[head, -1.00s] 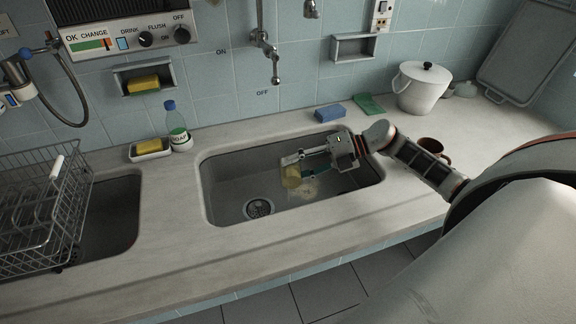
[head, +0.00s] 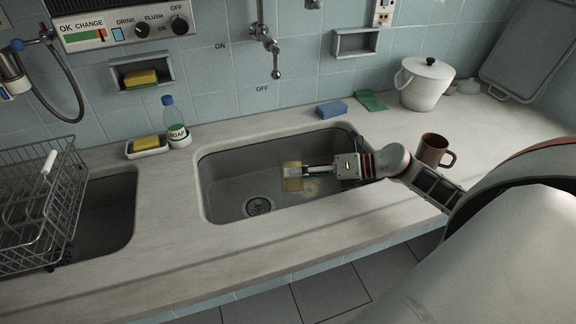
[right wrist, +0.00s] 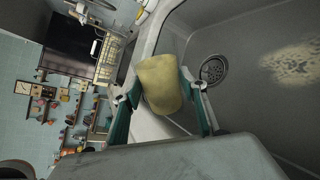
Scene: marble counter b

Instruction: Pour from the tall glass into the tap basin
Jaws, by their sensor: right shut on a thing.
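My right gripper (head: 302,172) reaches over the tap basin (head: 227,184) from the right. A pale, speckled patch (head: 311,188) lies on the basin floor. The tap (head: 270,48) hangs on the wall behind the basin. My left gripper is not in view.
A brown mug (head: 432,150) stands close behind my right arm. A white lidded pot (head: 425,86), blue sponge (head: 331,109) and green cloth (head: 370,100) are behind the basin. A soap bottle (head: 176,125) and wire rack (head: 40,205) are at left. The front counter strip is clear.

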